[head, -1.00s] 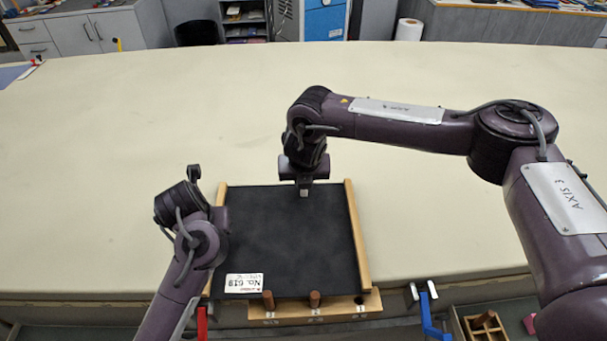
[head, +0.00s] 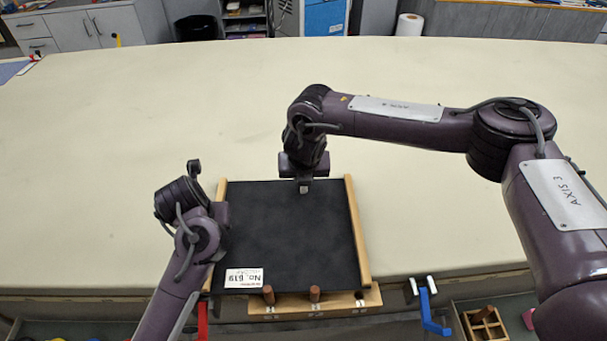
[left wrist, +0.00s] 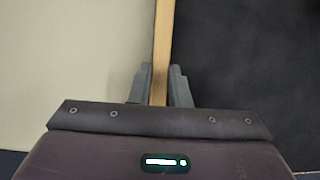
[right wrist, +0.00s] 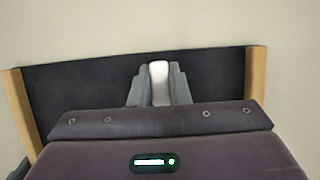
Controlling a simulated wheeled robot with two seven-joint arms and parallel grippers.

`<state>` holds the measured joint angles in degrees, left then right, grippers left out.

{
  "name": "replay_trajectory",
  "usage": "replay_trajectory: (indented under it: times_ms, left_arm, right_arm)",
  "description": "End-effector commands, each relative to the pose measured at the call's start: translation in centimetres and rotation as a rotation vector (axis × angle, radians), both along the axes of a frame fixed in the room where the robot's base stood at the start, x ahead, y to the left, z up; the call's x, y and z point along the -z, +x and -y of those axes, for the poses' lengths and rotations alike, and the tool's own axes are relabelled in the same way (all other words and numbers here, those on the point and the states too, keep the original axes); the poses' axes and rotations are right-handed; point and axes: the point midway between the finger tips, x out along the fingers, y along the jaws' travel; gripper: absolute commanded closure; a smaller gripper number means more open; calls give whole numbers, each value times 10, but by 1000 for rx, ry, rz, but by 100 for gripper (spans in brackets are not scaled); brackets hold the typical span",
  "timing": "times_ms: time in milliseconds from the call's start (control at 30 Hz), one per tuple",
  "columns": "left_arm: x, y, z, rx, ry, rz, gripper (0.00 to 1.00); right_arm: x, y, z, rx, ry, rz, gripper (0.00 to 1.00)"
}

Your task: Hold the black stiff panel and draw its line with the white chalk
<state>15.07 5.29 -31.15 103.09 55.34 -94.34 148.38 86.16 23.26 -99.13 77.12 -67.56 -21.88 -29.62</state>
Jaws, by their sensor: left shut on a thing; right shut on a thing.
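The black stiff panel (head: 290,235) lies on the table near its front edge, with a light wooden strip along each side and a white label at its near left corner. My left gripper (left wrist: 160,82) is shut on the left wooden strip (left wrist: 163,40); in the head view my arm hides the fingertips. My right gripper (head: 304,185) is shut on the white chalk (right wrist: 158,82), over the panel's far edge near its middle. The chalk's tip shows as a small pale spot in the head view (head: 304,190). I cannot tell whether it touches the panel.
A wooden ledge (head: 340,303) with two brown pegs stands at the panel's near edge. A red clamp (head: 202,320) and a blue clamp (head: 428,310) sit at the table's front edge. The cream cloth (head: 130,130) beyond and beside the panel is clear.

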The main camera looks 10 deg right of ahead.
Motion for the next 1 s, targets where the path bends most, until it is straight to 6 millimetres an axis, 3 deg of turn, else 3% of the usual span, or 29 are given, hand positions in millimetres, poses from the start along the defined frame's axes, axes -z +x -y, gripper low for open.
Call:
replay_trajectory:
  times_ms: [367,1000]
  left_arm:
    - [-1,0,0,0,-1,1,100]
    - [-1,0,0,0,-1,1,100]
  right_arm:
    - [4,-1,0,0,0,0,100]
    - [2,-22,-3,0,0,0,100]
